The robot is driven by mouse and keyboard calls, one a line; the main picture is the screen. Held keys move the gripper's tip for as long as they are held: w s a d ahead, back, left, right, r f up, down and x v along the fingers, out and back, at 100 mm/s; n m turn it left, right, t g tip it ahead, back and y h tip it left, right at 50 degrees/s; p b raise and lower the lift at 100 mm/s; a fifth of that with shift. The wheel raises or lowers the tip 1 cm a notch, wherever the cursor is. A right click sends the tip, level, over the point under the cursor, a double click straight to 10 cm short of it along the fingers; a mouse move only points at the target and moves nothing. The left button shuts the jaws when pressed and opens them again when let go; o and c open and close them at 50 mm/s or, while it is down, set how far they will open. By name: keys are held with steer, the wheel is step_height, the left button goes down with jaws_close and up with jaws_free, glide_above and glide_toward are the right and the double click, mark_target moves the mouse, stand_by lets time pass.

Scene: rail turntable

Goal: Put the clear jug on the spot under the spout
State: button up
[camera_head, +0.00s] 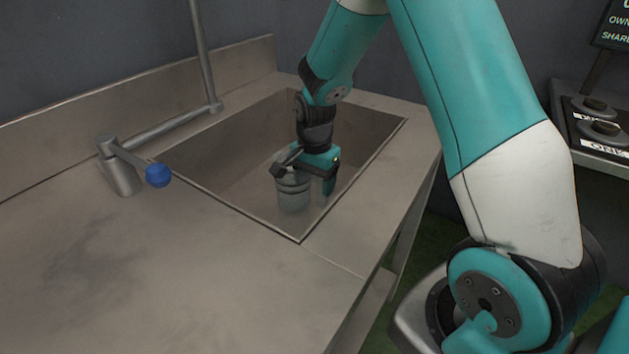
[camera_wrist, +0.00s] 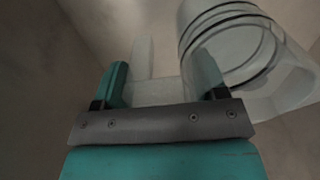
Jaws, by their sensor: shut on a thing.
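The clear jug (camera_head: 293,192) is inside the sunken basin, upright or nearly so, with dark rings around its body. My gripper (camera_head: 312,178) reaches down into the basin at the jug's upper right side. In the wrist view, my gripper (camera_wrist: 163,82) is shut on a clear part of the jug, which looks like its handle. The jug's round ringed body (camera_wrist: 232,45) lies to the right, beyond the right finger. I cannot tell whether its base touches the basin floor. A grey pipe (camera_head: 160,132) runs along the basin's back left. No marked spot can be made out.
The worktop (camera_head: 190,275) in front is clear. A panel with dark knobs (camera_head: 600,125) stands at the far right.

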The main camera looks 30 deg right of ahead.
steer(key=shift+f, duration=0.1)
steer(key=o, duration=1)
steer(key=shift+c, duration=0.2)
